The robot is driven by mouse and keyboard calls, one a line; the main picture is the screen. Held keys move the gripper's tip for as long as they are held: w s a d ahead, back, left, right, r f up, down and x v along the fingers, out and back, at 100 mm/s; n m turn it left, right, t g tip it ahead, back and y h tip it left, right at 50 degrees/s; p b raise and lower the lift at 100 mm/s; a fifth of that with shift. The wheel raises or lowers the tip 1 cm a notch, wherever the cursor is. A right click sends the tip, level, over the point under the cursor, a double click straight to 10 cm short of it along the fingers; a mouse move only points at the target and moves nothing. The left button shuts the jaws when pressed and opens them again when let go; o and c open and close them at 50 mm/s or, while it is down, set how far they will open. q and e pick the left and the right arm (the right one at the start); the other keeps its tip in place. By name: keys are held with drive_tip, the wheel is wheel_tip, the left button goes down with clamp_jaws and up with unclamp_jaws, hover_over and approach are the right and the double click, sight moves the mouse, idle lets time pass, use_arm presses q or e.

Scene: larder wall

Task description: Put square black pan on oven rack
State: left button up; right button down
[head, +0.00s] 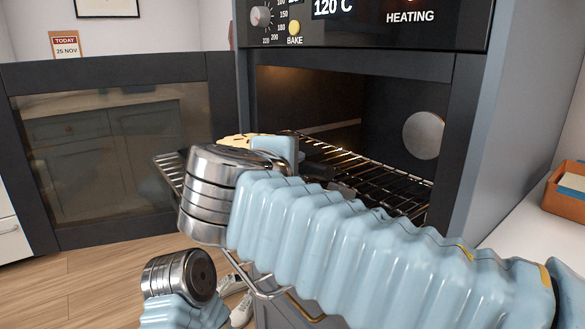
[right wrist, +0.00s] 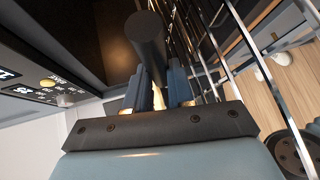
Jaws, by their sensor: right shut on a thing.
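The oven rack (head: 392,187) is a wire shelf inside the open oven, and part of it sticks out to the left behind my right arm. Its wires also show in the right wrist view (right wrist: 204,62). My right gripper (right wrist: 157,95) is shut on a dark round bar, the handle of the square black pan (right wrist: 147,40). I cannot tell whether the pan touches the rack. My left gripper is out of view.
The oven door (head: 110,160) stands swung open at the left. The control panel (head: 370,22) is above the opening. An orange-brown box (head: 567,193) is on the white counter at the right.

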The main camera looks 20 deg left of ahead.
drive_tip(key=c, duration=1)
unclamp_jaws()
drive_tip(key=shift+f, duration=0.1)
drive_tip(key=b+v, duration=0.1)
drive_tip(key=v, duration=1.1)
drive_tip(key=shift+s, duration=0.1)
